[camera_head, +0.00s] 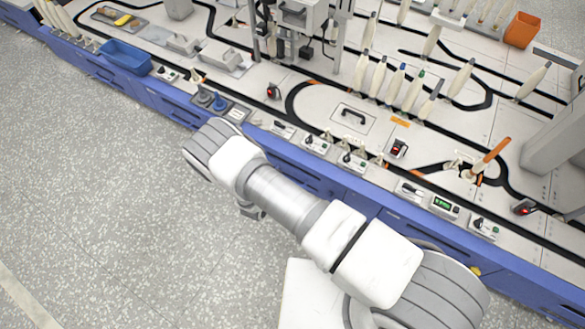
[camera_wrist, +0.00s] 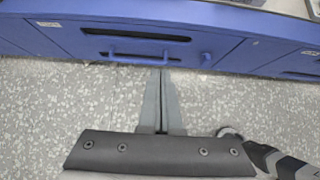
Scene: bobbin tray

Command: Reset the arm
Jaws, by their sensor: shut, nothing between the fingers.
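My arm reaches from the lower right toward the blue front of the long workbench (camera_head: 285,170) in the head view. In the wrist view my gripper (camera_wrist: 160,72) is shut, its two fingers together with nothing between them. The fingertips appear just below a blue drawer handle (camera_wrist: 140,55) on the bench front; I cannot tell whether they touch it. In the head view the fingers are hidden behind my arm.
The bench top holds a blue tray (camera_head: 125,55), several white bobbins on a black track, small switch boxes (camera_head: 316,144) along the front edge and an orange bin (camera_head: 521,30). The speckled floor (camera_head: 90,200) in front of the bench is clear at left.

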